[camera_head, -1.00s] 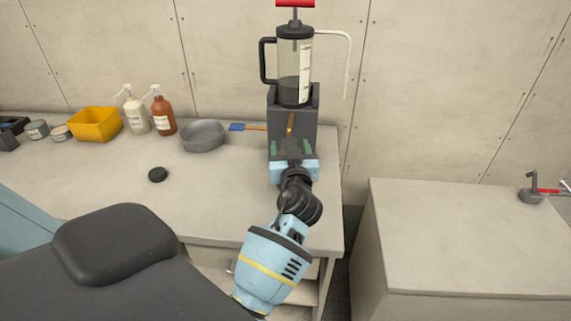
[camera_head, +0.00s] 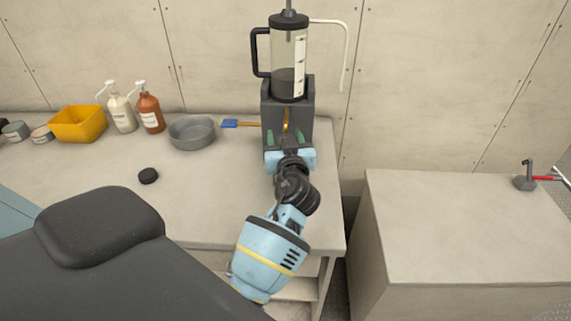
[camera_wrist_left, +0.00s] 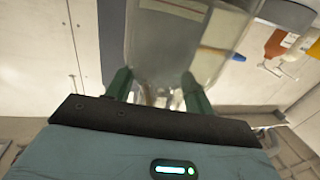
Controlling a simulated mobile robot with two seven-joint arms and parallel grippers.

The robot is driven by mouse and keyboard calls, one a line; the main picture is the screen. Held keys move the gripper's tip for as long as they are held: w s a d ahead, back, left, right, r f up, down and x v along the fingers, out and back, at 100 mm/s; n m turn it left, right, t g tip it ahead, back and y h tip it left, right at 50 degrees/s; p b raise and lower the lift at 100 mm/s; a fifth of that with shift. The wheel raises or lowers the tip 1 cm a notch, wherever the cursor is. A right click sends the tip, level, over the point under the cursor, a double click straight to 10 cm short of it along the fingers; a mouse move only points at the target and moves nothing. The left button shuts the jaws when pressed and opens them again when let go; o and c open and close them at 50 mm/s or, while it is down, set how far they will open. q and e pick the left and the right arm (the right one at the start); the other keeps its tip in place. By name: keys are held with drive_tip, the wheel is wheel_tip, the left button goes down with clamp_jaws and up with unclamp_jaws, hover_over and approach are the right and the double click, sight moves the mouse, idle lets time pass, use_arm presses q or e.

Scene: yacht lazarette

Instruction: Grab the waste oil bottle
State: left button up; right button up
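A clear, see-through bottle (camera_wrist_left: 190,55) fills the upper middle of the left wrist view, close in front of my left gripper (camera_wrist_left: 160,90). The two green fingertips stand wide apart on either side of its narrower end. Whether they touch it is not clear. In the head view my left gripper (camera_head: 286,140) is at the lower front of a dark grey block (camera_head: 300,92), under a clear jug (camera_head: 288,50) with a black handle, measuring strip and pale hose. The gripper area hides the lower front of the block. My right gripper is not in view.
On the counter (camera_head: 100,195) left of the block are a blue-ended brush (camera_head: 232,124), grey bowl (camera_head: 192,133), brown pump bottle (camera_head: 150,115), cream pump bottle (camera_head: 121,113), yellow bin (camera_head: 78,124) and black puck (camera_head: 148,176). A box-shaped bench (camera_head: 470,220) stands right, across a gap.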

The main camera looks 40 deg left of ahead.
use_arm(q)
clamp_jaws()
drive_tip(key=shift+a, duration=0.15)
